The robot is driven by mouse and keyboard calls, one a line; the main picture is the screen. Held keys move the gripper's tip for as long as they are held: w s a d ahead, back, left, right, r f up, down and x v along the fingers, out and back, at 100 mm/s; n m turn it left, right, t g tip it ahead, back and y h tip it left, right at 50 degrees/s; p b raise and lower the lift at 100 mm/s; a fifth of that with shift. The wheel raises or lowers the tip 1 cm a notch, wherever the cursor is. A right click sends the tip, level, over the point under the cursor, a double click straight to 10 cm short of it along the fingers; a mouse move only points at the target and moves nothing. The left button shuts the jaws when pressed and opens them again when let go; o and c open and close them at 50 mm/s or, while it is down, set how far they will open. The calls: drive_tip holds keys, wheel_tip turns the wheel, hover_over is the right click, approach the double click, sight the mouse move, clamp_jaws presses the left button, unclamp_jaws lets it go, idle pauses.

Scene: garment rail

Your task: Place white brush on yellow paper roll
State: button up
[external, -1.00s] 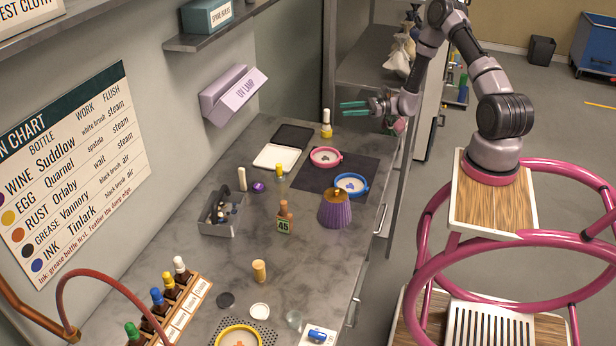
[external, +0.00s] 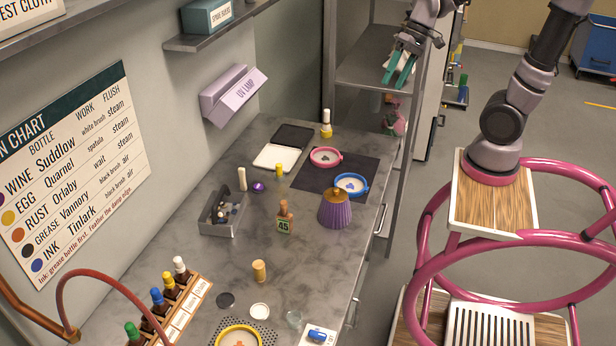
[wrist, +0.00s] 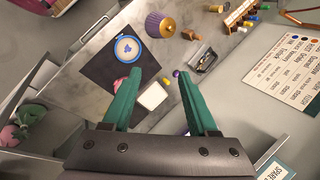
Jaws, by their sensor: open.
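My gripper (external: 394,82) is open and empty, raised near the shelving past the bench's far right end, its teal fingers pointing down. In the wrist view the fingers (wrist: 158,74) are spread above the bench with nothing between them. A small yellow cylinder (external: 279,169) stands near the white tray. A grey bin (external: 232,229) holds dark and pale items too small to name.
Grey shelving (external: 375,75) rises behind.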

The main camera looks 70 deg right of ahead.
drive_tip(key=s+r+n+t+h, duration=0.2)
drive_tip(key=s+r+n+t, duration=0.1)
drive_tip(key=s+r, duration=0.3)
drive_tip(key=shift+s+d+n+t+h, duration=0.15)
drive_tip(key=shift+s+n+t+h, duration=0.2)
drive_tip(key=shift+s, duration=0.5)
idle(0.5)
